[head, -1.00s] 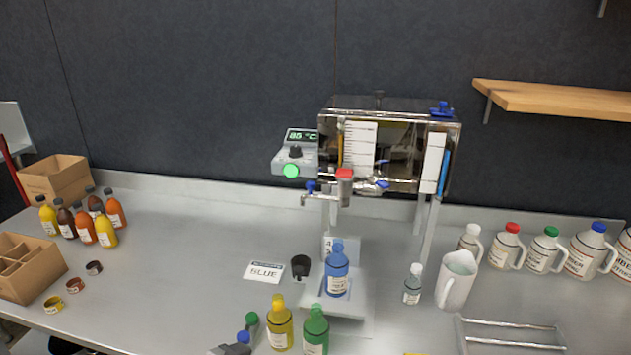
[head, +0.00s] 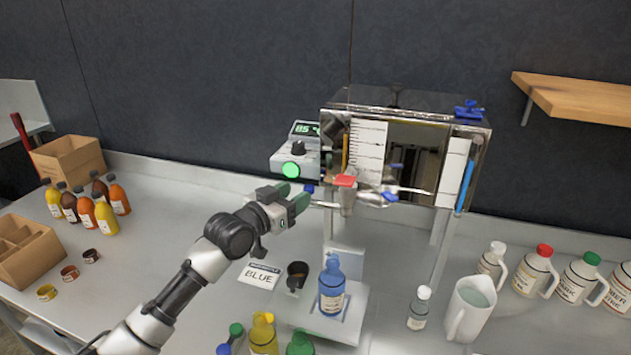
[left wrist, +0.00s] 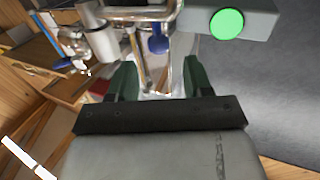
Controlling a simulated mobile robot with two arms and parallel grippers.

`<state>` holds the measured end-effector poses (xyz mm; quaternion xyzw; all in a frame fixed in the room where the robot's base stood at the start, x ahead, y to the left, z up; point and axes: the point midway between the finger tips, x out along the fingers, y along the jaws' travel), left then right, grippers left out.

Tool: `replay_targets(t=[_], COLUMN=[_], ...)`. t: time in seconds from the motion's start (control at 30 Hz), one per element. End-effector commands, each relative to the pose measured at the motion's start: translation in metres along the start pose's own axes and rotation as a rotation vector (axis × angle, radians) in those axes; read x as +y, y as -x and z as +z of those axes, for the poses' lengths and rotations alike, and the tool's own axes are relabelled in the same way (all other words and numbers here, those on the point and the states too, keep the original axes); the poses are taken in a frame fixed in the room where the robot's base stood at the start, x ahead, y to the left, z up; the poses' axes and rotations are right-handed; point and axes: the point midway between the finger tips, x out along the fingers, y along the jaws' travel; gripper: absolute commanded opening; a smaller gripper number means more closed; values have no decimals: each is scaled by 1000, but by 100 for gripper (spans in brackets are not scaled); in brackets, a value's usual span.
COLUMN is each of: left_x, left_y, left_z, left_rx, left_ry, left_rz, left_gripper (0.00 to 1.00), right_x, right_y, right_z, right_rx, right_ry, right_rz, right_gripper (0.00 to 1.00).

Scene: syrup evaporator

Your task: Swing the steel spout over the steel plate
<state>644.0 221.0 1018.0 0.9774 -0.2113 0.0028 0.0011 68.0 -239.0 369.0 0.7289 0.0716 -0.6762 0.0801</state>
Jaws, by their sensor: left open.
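The steel spout (head: 324,204) reaches left from the red-topped valve (head: 345,190) on the front of the steel evaporator (head: 400,150). A blue knob (head: 309,189) sits near its outer end. My left gripper (head: 293,199) is open at that end, with its green fingers beside the spout. In the left wrist view, a thin steel tube and the blue knob (left wrist: 158,41) appear between the spread fingers of the left gripper (left wrist: 158,82); contact cannot be told. The plate (head: 350,325) lies below the valve with a blue bottle (head: 332,285) upright on it. My right gripper is not in view.
A control box (head: 294,160) with a green button is just above my left gripper. Yellow and green bottles are in front.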

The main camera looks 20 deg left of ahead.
Motion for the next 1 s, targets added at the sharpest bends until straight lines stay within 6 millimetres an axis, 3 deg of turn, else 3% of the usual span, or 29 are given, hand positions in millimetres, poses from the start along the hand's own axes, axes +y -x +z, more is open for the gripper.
replay_targets(t=[0.13, 0.3, 0.47, 0.77, 1.0], left_x=[1, 1, 1, 1, 1], left_y=[-31, -55, -66, -68, -68], left_z=[-1, 0, 0, 1, 1], left_rx=[0, -2, -2, -2, -2], left_ry=[2, 1, -1, -1, -1], left_rz=[1, 1, 1, 1, 1], left_gripper=[51, 51, 51, 51, 14], right_x=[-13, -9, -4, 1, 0], right_y=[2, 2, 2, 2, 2], right_z=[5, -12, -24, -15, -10], right_rx=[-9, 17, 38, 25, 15], right_ry=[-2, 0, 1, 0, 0], right_rz=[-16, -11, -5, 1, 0], right_gripper=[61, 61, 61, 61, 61])
